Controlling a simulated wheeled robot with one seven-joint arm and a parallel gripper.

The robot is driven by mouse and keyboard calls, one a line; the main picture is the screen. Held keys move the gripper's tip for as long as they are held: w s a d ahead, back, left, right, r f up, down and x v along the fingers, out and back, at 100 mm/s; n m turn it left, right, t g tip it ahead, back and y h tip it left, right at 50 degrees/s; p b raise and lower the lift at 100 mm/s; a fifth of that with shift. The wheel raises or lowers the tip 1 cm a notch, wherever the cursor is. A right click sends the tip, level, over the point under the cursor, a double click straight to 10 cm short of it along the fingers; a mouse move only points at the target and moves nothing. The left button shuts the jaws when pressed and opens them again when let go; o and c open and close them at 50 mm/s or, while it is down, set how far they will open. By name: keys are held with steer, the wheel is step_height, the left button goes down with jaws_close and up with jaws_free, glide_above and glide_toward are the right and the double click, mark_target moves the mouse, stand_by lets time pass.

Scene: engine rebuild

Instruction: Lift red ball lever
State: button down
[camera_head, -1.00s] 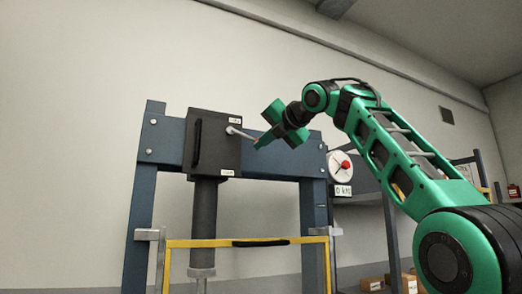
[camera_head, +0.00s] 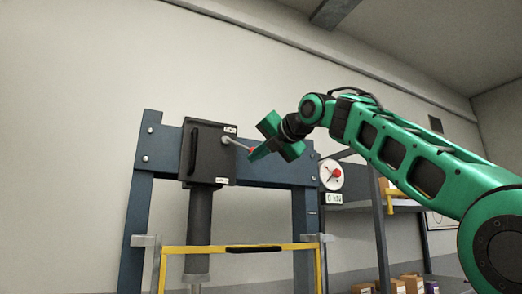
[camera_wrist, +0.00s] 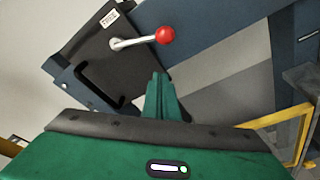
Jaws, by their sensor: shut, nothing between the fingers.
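The lever (camera_head: 236,144) is a pale rod on the front of a dark box (camera_head: 209,152), sloping down to the right in the head view. It ends in a red ball (camera_head: 251,151). In the wrist view the red ball (camera_wrist: 165,35) is clear, with the rod (camera_wrist: 131,43) running left to the box.
The box sits on a blue press frame (camera_head: 152,145) with a dark cylinder (camera_head: 198,225) under it. A yellow guard bar (camera_head: 215,249) crosses below. A dial gauge (camera_head: 331,174) hangs at the right post. Shelving with boxes (camera_head: 408,284) stands behind on the right.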

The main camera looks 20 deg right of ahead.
steer(key=v, duration=0.7)
steer(key=shift+s, duration=0.2)
steer(key=shift+f, duration=0.1)
steer(key=s+d+f+m+g+h, duration=0.2)
steer(key=d+f+m, duration=0.45)
steer(key=f, duration=0.55)
steer(key=s+d+f+m+g+h, duration=0.1)
steer(key=d+f+m+g, duration=0.35)
steer(key=f, duration=0.85)
steer(key=s+d+f+m+g+h, duration=0.1)
steer(key=s+d+f+m+h, duration=0.1)
steer(key=d+f+m, duration=0.65)
steer(key=s+f+m+g, duration=0.4)
steer(key=s+f+m, duration=0.5)
steer(key=s+f, duration=0.5)
steer(key=s+f+m+g, duration=0.4)
steer(key=s+f+m, duration=0.5)
steer(key=s+f, duration=0.5)
step_height(320, 180, down, 7)
steer(key=shift+s+a+f, duration=0.1)
steer(key=shift+s+a, duration=0.2)
steer(key=shift+a, duration=0.2)
